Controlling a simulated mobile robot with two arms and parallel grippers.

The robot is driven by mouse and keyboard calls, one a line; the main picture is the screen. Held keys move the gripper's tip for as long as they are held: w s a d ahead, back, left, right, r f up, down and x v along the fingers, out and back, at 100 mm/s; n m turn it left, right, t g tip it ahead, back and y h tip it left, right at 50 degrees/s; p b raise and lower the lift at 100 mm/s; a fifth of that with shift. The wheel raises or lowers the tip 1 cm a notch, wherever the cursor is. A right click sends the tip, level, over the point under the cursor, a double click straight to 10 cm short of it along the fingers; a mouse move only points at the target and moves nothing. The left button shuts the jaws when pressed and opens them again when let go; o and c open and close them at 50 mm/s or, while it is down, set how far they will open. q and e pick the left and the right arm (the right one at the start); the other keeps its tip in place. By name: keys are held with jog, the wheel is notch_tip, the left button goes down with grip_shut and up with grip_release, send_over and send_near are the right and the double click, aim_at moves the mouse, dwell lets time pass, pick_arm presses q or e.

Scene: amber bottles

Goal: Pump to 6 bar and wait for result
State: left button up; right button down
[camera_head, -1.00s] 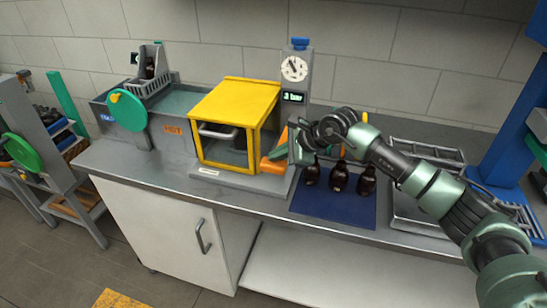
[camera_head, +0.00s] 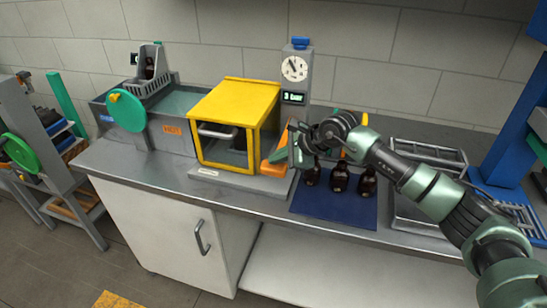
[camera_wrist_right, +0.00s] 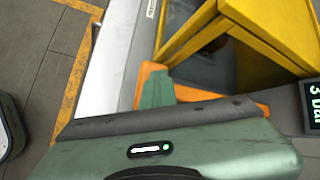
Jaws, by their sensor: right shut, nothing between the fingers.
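The pressure tester has a yellow-framed chamber (camera_head: 235,100) with a clear front. A grey column behind its right side carries a round white gauge (camera_head: 294,68) and a small display (camera_head: 293,98) that reads 3 bar. The display also shows at the right edge of the right wrist view (camera_wrist_right: 313,106). An orange pump lever (camera_head: 274,169) sits at the tester's right side. My right gripper (camera_head: 279,154) is shut with nothing between its fingers, its green tip against or just over the lever; contact is unclear. My left gripper is out of view.
Several dark amber bottles (camera_head: 339,178) stand on a blue mat (camera_head: 325,208) right of the tester, below my right arm. A metal rack (camera_head: 428,155) is farther right. A grey tank with a green wheel (camera_head: 127,111) stands to the left.

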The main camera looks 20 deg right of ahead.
jog(key=shift+f+b, duration=0.75)
jog(key=shift+f, duration=0.25)
dwell(0.5)
dwell(0.5)
jog(key=shift+r+p, duration=1.25)
jog(key=shift+r, duration=1.95)
jog(key=shift+r, duration=0.15)
notch_tip(320, 180, up, 5)
jog(key=shift+f+p, duration=0.1)
jog(key=shift+p, duration=0.95)
